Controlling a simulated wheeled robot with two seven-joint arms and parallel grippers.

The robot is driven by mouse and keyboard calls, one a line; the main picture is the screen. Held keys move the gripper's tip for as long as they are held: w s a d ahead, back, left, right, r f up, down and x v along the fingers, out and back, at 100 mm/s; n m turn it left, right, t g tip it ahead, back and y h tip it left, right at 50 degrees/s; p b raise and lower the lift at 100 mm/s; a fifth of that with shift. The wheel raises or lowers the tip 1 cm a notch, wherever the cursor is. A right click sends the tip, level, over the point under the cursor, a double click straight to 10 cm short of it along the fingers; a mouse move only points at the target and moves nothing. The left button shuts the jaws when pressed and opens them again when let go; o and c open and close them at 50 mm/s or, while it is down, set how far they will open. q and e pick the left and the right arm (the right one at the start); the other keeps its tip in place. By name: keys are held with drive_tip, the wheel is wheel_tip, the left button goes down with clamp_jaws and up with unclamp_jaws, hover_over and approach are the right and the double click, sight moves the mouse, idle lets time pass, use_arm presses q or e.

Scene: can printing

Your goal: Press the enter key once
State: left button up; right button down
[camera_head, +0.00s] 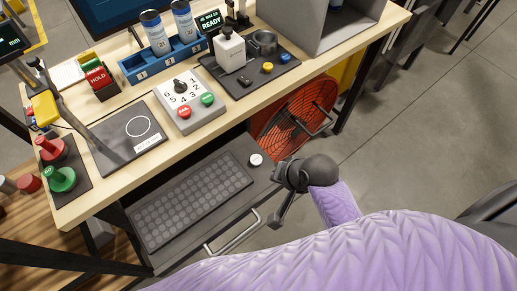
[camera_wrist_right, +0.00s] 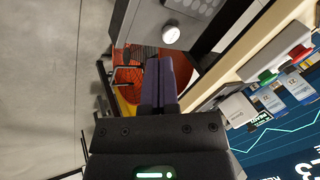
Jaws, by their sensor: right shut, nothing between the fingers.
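A grey keyboard (camera_head: 193,200) lies on the pull-out tray under the table; its keys are too small to read, so I cannot pick out the enter key. A white round knob or button (camera_head: 256,160) sits on the tray just right of the keyboard. In the right wrist view the knob (camera_wrist_right: 170,34) lies beyond the fingertips, with a corner of the keyboard (camera_wrist_right: 205,6) beside it. My right gripper (camera_wrist_right: 160,64) is shut and empty. In the head view it (camera_head: 274,224) is beside the tray's right front corner, apart from the keyboard. My left gripper is not in view.
The tray has a metal handle (camera_head: 234,233) at its front edge. A red fan (camera_head: 296,115) stands under the table, behind the tray. On the tabletop are a dial box (camera_head: 188,97), a blue can rack (camera_head: 165,64) and a dark pad (camera_head: 112,145).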

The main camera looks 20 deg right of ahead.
sight(259, 160)
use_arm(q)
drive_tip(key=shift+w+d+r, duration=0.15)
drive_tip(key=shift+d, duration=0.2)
use_arm(e)
drive_tip(key=w+m+t+y, duration=0.2)
drive_tip(key=w+m+t, duration=0.1)
drive_tip(key=w+m, duration=0.9)
drive_tip(key=shift+a+f+m, duration=0.4)
drive_tip(key=shift+m, duration=0.5)
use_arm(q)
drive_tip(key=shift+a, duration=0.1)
use_arm(e)
wheel_tip(259, 160, down, 8)
drive_tip(key=b, duration=0.9)
drive_tip(key=shift+f, duration=0.5)
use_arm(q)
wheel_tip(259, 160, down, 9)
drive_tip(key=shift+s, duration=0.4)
